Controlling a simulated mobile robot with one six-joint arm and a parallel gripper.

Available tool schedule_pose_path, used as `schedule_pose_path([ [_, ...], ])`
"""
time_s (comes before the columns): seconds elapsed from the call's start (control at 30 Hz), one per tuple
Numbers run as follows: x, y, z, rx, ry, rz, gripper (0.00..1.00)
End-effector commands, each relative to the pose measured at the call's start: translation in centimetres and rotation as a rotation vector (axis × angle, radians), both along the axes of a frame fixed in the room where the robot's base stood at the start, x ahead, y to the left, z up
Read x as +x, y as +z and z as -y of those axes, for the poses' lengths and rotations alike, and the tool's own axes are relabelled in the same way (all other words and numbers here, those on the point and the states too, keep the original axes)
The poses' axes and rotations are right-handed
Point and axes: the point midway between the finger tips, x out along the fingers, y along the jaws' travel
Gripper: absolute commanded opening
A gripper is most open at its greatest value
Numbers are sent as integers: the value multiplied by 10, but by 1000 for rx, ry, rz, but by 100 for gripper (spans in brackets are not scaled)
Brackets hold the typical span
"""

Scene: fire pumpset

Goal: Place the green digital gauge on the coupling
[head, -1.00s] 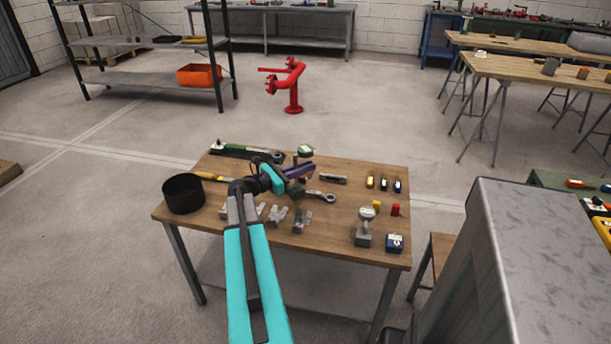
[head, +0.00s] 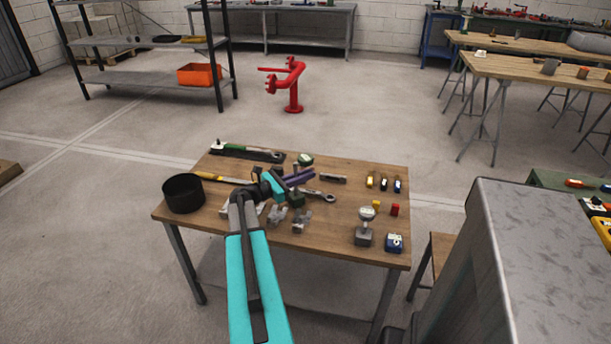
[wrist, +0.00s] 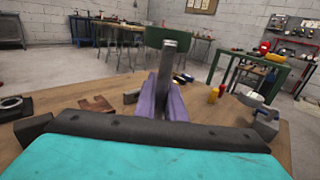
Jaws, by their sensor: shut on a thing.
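The green digital gauge (head: 305,159) is in my gripper (head: 302,175), above the wooden workbench. The gauge's face is turned away in the wrist view. Grey metal fittings lie on the bench below and left of my gripper, among them one fitting (head: 302,221) and another (head: 277,217). I cannot tell which part is the coupling.
A black pot (head: 183,194) stands at the bench's left edge. A wrench (head: 320,195) lies near my gripper. A red pipe fixture (head: 292,85) stands on the floor beyond.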

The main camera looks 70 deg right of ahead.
Motion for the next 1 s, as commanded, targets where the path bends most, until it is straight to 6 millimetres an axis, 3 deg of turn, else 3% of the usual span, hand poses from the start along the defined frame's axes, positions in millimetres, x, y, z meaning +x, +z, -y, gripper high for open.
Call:
schedule_pose_path([
  [0.1, 0, -1, 0, -2, 0, -2, 0],
  [0.13, 0, -3, 0, 0, 0, 0, 11],
  [0.23, 0, -2, 0, 0, 0, 0, 28],
  [0.67, 0, 1, 0, 0, 0, 0, 28],
  [1.0, 24, 0, -27, 0, 3, -1, 28],
])
